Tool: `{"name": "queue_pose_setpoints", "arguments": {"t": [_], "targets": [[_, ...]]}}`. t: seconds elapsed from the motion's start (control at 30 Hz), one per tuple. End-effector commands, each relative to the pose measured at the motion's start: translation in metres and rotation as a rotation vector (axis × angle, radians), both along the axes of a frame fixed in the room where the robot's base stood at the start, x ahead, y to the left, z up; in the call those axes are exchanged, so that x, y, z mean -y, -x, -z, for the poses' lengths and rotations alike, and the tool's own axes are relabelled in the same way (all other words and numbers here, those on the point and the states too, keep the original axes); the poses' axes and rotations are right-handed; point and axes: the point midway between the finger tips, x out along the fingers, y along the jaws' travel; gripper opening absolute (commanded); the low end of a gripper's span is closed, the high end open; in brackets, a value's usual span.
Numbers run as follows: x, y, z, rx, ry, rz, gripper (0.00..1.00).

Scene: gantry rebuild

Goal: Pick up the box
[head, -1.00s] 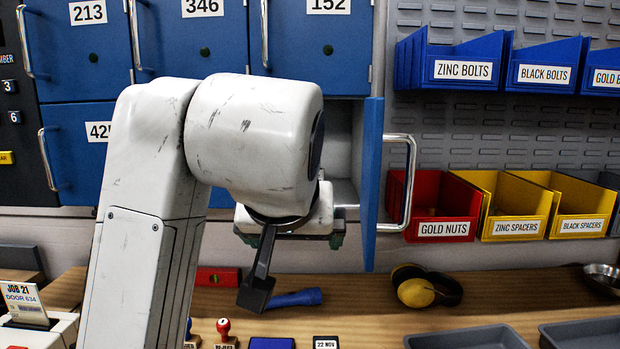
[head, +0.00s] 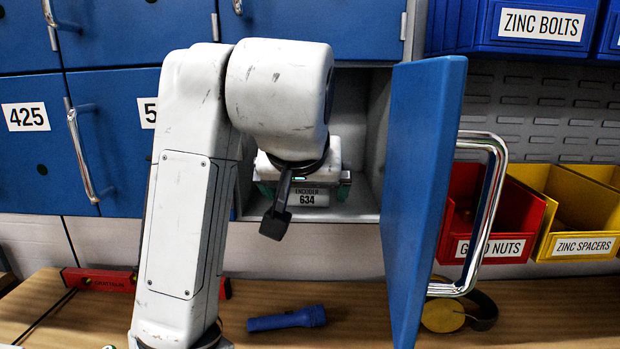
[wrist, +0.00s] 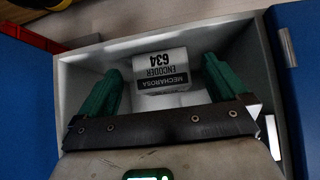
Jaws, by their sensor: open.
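The box (head: 311,198) is small and white, labelled encoder 634. It sits on the floor of an open grey-lined locker (head: 367,205), partly hidden behind my arm in the head view. In the wrist view the box (wrist: 161,72) shows upside down, near the middle of the locker. My gripper (head: 304,188) is at the locker mouth in front of the box. Its two green fingers are apart, and in the wrist view my gripper (wrist: 162,78) has one finger on each side of the box, with gaps between. Contact is not visible.
The blue locker door (head: 428,190) stands open to the right of my arm, its metal handle (head: 490,215) sticking out. Below is a wooden bench with a blue torch (head: 287,319), a red level (head: 105,280) and yellow ear defenders (head: 445,315). Closed lockers are at left.

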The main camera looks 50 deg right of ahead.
Motion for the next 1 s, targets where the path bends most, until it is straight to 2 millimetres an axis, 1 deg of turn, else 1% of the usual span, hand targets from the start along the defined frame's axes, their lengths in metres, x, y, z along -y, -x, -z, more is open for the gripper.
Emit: {"name": "queue_pose_setpoints", "arguments": {"t": [0.03, 0.1, 0.37, 0.5, 0.63, 0.77, 1.0], "targets": [[0.008, -0.004, 0.000, -0.003, 0.001, 0.003, 1.00], [0.014, -0.009, -0.001, -0.002, 0.000, 0.000, 1.00], [0.028, -0.019, -0.001, -0.002, -0.001, 0.001, 1.00], [0.046, -0.032, -0.001, -0.002, -0.001, 0.001, 1.00], [0.060, -0.042, -0.001, -0.001, -0.001, 0.000, 1.00], [0.064, -0.045, 0.008, -0.001, 0.000, -0.002, 1.00], [0.064, -0.045, 0.009, 0.000, 0.000, -0.001, 0.99]]}}
